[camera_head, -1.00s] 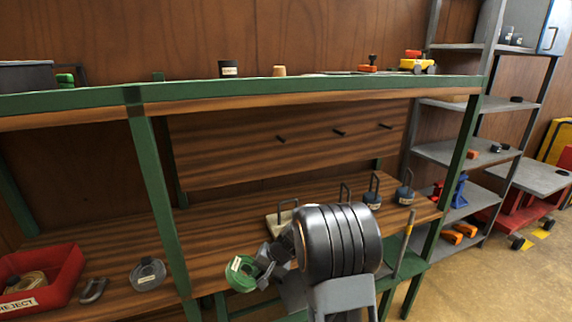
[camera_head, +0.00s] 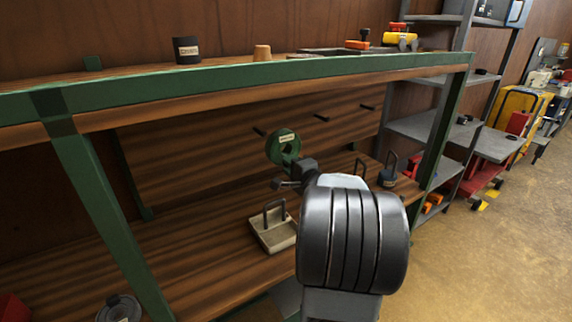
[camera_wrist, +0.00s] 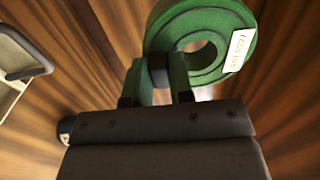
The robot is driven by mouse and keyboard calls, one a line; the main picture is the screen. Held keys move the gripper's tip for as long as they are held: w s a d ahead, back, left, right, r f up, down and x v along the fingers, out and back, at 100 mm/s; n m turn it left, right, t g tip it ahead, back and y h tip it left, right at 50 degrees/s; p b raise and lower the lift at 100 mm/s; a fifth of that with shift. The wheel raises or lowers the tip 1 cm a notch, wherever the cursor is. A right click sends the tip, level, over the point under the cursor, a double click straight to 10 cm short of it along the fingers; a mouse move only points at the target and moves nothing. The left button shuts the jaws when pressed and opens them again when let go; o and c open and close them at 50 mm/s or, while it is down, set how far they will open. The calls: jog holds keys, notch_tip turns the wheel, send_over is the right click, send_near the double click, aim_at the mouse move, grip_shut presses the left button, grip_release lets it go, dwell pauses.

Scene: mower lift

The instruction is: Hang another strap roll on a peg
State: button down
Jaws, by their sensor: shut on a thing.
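My gripper (camera_head: 289,168) is shut on a green strap roll (camera_head: 272,150) and holds it upright by its lower edge, in front of the back board. In the wrist view the fingers (camera_wrist: 157,78) grip the roll (camera_wrist: 178,32), whose centre hole and white label show. Three dark pegs stick out of the board: a left peg (camera_head: 259,132), a middle peg (camera_head: 321,118) and a right peg (camera_head: 367,107). All three look bare. The roll appears just right of the left peg; its distance from the board is unclear. A grey roll (camera_head: 118,308) lies on the lower left bench.
A pale tray with a handle (camera_head: 274,236) stands on the bench below the roll, and dark handled weights (camera_head: 388,178) stand to its right. The green-edged upper shelf (camera_head: 240,78) runs above the pegs. The left post (camera_head: 105,205) stands clear of my arm.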

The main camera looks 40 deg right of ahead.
jog(key=shift+w+r+p, duration=0.1)
jog(key=shift+w+p, duration=0.4)
jog(key=shift+w, duration=0.9)
jog(key=w+d+f+p, duration=0.1)
jog(key=w+p, duration=0.4)
jog(key=w, duration=0.7)
jog(key=shift+d, duration=0.45)
jog(key=shift+w+f, duration=0.2)
jog(key=shift+f, duration=0.05)
jog(key=c, duration=0.9)
grip_release()
jog(key=shift+s+f+b, duration=0.1)
jog(key=shift+b, duration=0.25)
